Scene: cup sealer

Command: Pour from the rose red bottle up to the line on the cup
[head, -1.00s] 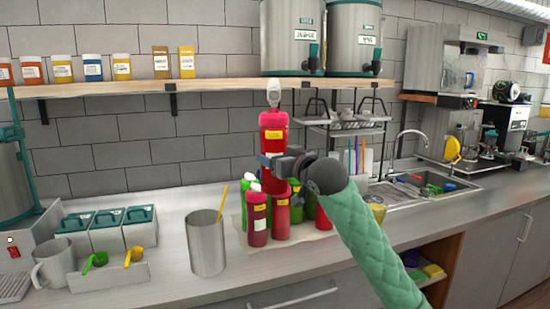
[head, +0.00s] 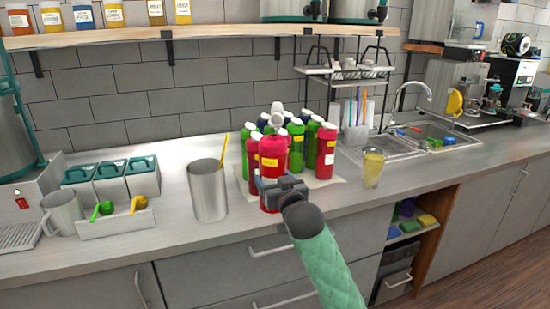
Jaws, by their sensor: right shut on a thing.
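My right gripper (head: 275,187) is shut around the lower part of a rose red bottle (head: 272,153). The bottle has a yellow label and a pale nozzle, and stands roughly upright in front of the bottle group. I cannot tell whether its base touches the counter. A clear cup (head: 372,168) with yellow in it stands on the counter to the right, apart from the gripper. I cannot make out a line on it. My left gripper is not in view.
Several green and red bottles (head: 326,152) stand close behind on a pale mat (head: 337,182). A steel container (head: 208,190) with a yellow stick is to the left. A sink (head: 440,134) and rack (head: 347,71) are behind right. Counter between mat and cup is narrow.

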